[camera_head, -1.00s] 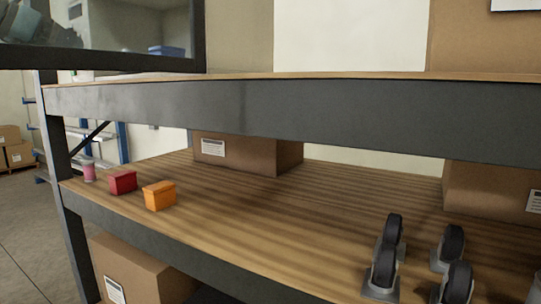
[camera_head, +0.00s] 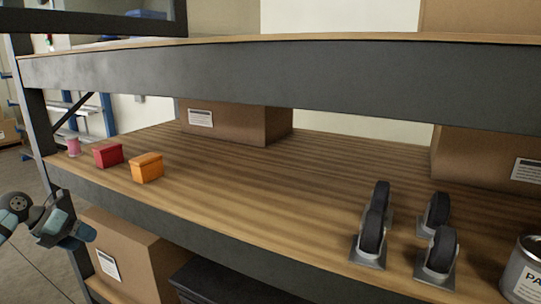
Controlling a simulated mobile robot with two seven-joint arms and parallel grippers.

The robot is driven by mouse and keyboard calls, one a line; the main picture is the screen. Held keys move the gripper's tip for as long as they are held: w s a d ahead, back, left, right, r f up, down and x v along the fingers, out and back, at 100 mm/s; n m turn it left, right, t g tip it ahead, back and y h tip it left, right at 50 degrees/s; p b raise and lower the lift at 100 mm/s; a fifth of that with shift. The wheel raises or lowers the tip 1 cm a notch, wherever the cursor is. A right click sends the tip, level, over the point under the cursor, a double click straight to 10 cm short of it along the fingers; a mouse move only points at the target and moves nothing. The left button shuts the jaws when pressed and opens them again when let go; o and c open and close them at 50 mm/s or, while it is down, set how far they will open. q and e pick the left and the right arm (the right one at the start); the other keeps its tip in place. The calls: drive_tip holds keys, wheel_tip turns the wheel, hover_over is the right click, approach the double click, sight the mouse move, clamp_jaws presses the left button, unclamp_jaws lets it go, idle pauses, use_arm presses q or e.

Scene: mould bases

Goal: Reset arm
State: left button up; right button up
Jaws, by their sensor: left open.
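My left gripper (camera_head: 78,233) shows at the lower left, in front of the shelf's left end and below the board's front edge. It is open, and I see nothing held in it. Part of my left arm comes in from the left edge. My right gripper is out of view.
The wooden shelf board (camera_head: 260,200) holds a pink jar (camera_head: 73,146), a red box (camera_head: 108,155), an orange box (camera_head: 147,168), several black casters (camera_head: 437,250) and a paint can (camera_head: 525,272). Cartons stand behind (camera_head: 230,122) and below (camera_head: 125,255). The board's middle is clear.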

use_arm(q)
drive_tip(key=s+a+f+n+g, duration=0.1)
drive_tip(key=s+a+f, duration=0.1)
drive_tip(key=s+f, duration=0.6)
drive_tip(key=w+a+r+n+t+h, duration=0.1)
drive_tip(key=w+a+r+n+t, duration=0.1)
drive_tip(key=w+r+n+t, duration=1)
drive_tip(key=a+f+n+y, duration=0.3)
drive_tip(key=a+n+y, duration=0.95)
drive_tip(key=n, duration=0.45)
drive_tip(key=s+d+f+g+h, duration=0.1)
drive_tip(key=s+d+f, duration=0.3)
drive_tip(key=d+f, duration=0.5)
drive_tip(key=s+d+f+g+h, duration=0.15)
drive_tip(key=s+d+f, duration=0.25)
drive_tip(key=d+f, duration=0.4)
drive_tip(key=s+d+f+h, duration=0.2)
drive_tip(key=s+d+f, duration=0.2)
drive_tip(key=d+f, duration=0.5)
drive_tip(key=s+d+f+g+h, duration=0.1)
drive_tip(key=s+d+f, duration=0.4)
drive_tip(key=s+d, duration=0.3)
drive_tip(key=s+d+r+n+g+h+p, duration=0.1)
drive_tip(key=s+d+r+n+h+p, duration=0.1)
drive_tip(key=s+d, duration=1.2)
drive_tip(key=d+n+p, duration=0.1)
drive_tip(key=d, duration=0.2)
drive_tip(key=shift+s+d+p, duration=0.15)
drive_tip(key=shift+d+p, duration=0.05)
drive_tip(key=shift+p, duration=0.1)
